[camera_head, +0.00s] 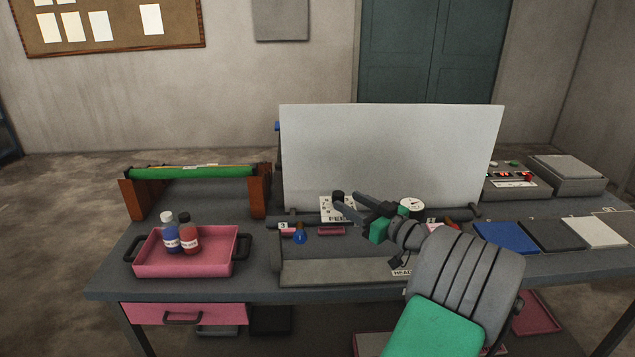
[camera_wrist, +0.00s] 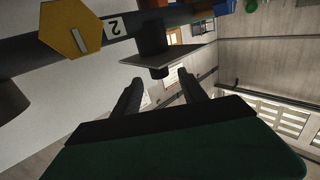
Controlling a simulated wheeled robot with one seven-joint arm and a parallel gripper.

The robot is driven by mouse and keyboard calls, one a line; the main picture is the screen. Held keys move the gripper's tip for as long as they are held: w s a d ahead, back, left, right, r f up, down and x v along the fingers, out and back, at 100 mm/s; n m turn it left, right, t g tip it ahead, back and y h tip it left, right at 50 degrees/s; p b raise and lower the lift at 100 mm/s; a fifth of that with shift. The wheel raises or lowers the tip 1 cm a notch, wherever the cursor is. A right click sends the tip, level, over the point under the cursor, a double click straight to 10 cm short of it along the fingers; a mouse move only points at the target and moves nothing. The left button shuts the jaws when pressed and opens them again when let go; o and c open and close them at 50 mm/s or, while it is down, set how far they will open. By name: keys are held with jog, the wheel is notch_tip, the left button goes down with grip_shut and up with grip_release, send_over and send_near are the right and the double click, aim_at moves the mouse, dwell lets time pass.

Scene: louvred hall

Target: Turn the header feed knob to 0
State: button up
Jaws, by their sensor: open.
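The header feed knob (camera_head: 338,196) is a small dark knob on a white plate lettered "FEED" (camera_head: 329,213), at the foot of the large pale panel. My gripper (camera_head: 349,203) is open, with its two dark fingers close to the knob and partly covering the plate. In the wrist view my gripper (camera_wrist: 163,82) has its fingers apart and nothing between them. A dark knob (camera_wrist: 158,72) under a thin plate (camera_wrist: 170,57) shows just beyond the fingertips, between them in the picture. I cannot read the knob's setting or tell whether a finger touches it.
The pale panel (camera_head: 390,150) stands upright behind the knob. A round white gauge (camera_head: 411,206) and a blue-handled valve (camera_head: 300,237) are nearby. A pink tray (camera_head: 184,264) with two bottles lies left. A yellow hexagon (camera_wrist: 70,30) and a "2" label show in the wrist view.

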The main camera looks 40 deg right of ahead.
aim_at(334, 192)
jog(key=w, duration=0.2)
jog(key=w+p, duration=0.1)
jog(key=w, duration=0.2)
jog(key=w+p, duration=0.1)
jog(key=w, duration=0.2)
jog(key=shift+a, duration=0.3)
jog(key=shift+c, duration=0.2)
grip_shut()
